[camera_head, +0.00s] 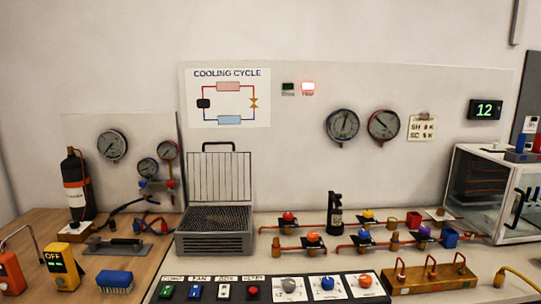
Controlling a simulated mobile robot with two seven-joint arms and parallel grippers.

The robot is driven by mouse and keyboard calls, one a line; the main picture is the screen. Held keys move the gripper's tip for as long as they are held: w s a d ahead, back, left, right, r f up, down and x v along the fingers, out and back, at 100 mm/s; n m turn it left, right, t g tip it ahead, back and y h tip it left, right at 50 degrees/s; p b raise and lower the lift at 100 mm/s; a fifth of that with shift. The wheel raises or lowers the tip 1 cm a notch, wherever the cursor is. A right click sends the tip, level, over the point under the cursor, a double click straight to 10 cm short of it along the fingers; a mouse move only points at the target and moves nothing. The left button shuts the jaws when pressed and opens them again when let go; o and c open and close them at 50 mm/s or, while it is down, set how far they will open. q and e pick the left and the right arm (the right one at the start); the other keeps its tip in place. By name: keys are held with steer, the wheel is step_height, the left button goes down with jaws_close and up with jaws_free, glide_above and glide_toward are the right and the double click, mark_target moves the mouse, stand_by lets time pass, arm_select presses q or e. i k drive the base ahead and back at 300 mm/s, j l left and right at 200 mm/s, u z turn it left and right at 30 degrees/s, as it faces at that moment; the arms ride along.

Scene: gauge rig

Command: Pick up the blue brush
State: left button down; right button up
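The blue brush (115,279) lies on the wooden table at the lower left, with its blue back up and its pale bristles down. It stands apart from the things around it. Neither of my grippers shows in the head view, so I cannot see whether they are open or shut.
A yellow meter (63,267) reading OFF stands left of the brush, with an orange device (11,273) beyond. A grey flat tool (117,246) lies behind it. A black switch panel (270,289) is to its right. A black bottle (75,187) stands at the back left.

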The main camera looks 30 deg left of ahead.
mark_target(108, 282)
steer(key=u, duration=1.9)
